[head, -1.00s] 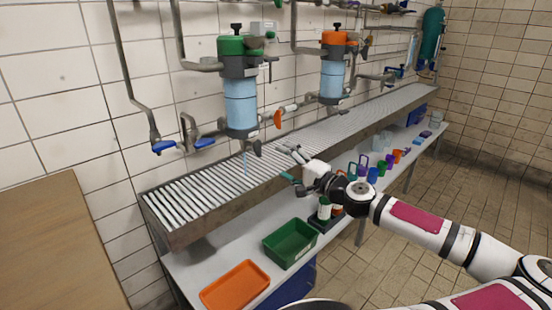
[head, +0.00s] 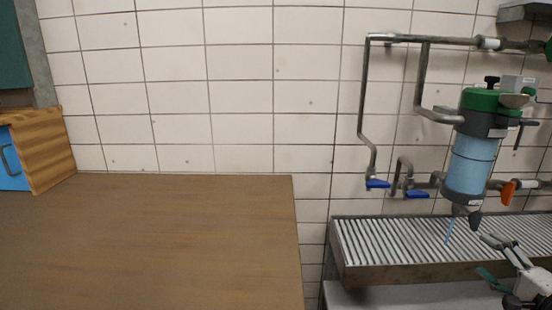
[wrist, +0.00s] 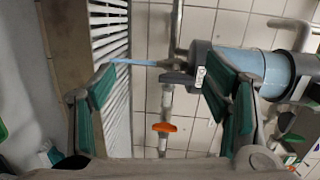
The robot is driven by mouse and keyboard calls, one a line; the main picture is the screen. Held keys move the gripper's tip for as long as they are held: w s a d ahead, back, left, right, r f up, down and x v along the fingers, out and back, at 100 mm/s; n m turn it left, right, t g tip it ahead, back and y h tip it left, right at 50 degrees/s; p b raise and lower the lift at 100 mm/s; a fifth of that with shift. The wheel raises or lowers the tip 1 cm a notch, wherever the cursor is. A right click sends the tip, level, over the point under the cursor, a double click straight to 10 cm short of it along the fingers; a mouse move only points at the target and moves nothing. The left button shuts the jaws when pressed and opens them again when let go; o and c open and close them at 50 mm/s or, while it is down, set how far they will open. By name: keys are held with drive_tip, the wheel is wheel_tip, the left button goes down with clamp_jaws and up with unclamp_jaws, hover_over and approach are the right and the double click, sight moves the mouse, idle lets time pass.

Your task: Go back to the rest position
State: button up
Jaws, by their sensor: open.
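My gripper (head: 500,262) is at the lower right edge of the head view, in front of the slatted metal grate. In the wrist view my gripper (wrist: 160,95) has its two green-padded fingers spread wide, with nothing held between them. A blue filter housing with a green top (head: 472,155) hangs on the wall above the grate, up and left of my gripper. It also shows sideways beyond the fingers in the wrist view (wrist: 262,70). A thin light-blue strip (head: 449,231) hangs below the housing.
A slatted metal grate (head: 400,240) runs along the wall at right. A brown wooden tabletop (head: 150,240) fills the left, bare where seen. A blue-fronted wooden box (head: 40,150) stands at its far left. Pipes with blue-handled valves (head: 377,183) run along the tiled wall.

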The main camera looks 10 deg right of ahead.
drive_tip(key=w+a+f+n+g+y, duration=0.3)
drive_tip(key=w+a+f+n+y, duration=0.15)
drive_tip(key=a, duration=0.45)
drive_tip(key=s+a+f+n+g+y, duration=0.1)
drive_tip(key=s+a+f+n+g, duration=0.25)
drive_tip(key=a+f+g, duration=0.35)
drive_tip(key=s+a+f+n+g+y, duration=0.25)
drive_tip(key=a+n+g, duration=0.2)
drive_tip(key=a, duration=0.55)
drive_tip(key=s+a+r+n+h, duration=0.2)
drive_tip(key=s+a+r, duration=0.2)
drive_tip(key=s+r, duration=0.3)
drive_tip(key=s+a+r+n+g+h, duration=0.15)
drive_tip(key=s+a+r, duration=0.3)
drive_tip(key=r, duration=0.55)
drive_tip(key=s+a+r+n+h, duration=0.2)
drive_tip(key=s+a+r+h, duration=0.1)
drive_tip(key=s+a+r, duration=0.4)
wheel_tip(320, 180, up, 20)
drive_tip(key=w+d+t+p, duration=0.1)
drive_tip(key=d+t+p, duration=0.1)
drive_tip(key=p, duration=1.5)
drive_tip(key=shift+d+r+n+t+p, duration=0.2)
drive_tip(key=shift+n+t+p, duration=0.15)
drive_tip(key=shift+t, duration=0.35)
drive_tip(key=shift+w+y, duration=0.15)
drive_tip(key=shift+y, duration=0.1)
